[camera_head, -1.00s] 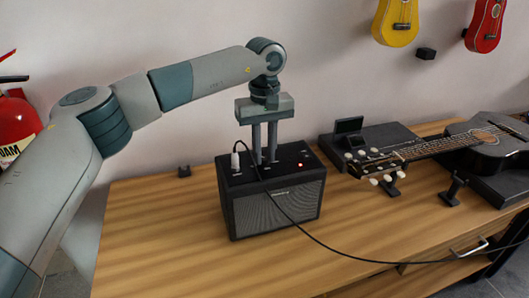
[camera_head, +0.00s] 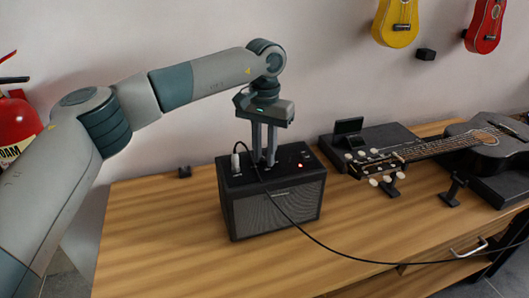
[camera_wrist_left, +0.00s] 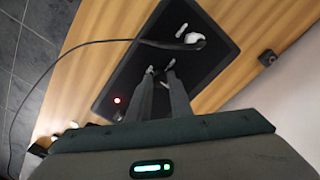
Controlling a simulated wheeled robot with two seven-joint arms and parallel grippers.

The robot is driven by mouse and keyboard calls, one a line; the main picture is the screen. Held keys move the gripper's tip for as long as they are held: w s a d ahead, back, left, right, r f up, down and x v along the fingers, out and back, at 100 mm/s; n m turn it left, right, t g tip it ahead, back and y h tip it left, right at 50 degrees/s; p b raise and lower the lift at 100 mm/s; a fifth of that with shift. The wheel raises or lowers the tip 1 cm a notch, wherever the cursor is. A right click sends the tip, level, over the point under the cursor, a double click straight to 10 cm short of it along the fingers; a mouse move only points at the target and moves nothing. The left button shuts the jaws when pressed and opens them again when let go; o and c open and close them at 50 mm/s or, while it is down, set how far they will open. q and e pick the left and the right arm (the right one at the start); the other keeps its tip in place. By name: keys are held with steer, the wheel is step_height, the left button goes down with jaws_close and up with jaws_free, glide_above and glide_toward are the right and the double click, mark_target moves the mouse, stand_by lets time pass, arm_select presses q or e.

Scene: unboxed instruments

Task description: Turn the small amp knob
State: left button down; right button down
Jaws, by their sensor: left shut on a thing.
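The small black amp (camera_head: 275,208) stands on the wooden table, with a grey grille at its front and a lit red light on its top panel. My left gripper (camera_head: 264,160) points straight down onto the middle of the top panel. Its fingers are shut on a small knob, which the fingertips mostly hide. In the left wrist view the fingers (camera_wrist_left: 160,72) meet at the amp's top panel (camera_wrist_left: 190,75), between the red light and the plugged-in cable. My right gripper is not in view.
A white plug (camera_head: 236,160) with a black cable (camera_head: 330,247) stands in the amp's top left of the fingers; the cable runs across the table to the right. A black guitar (camera_head: 490,150) lies on a dark stand at right. The table's left part is clear.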

mark_target(265, 158)
arm_select(q)
steer(key=shift+r, duration=0.1)
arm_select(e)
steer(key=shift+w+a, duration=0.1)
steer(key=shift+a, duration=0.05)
arm_select(q)
steer(key=c, duration=1.6)
jaws_free()
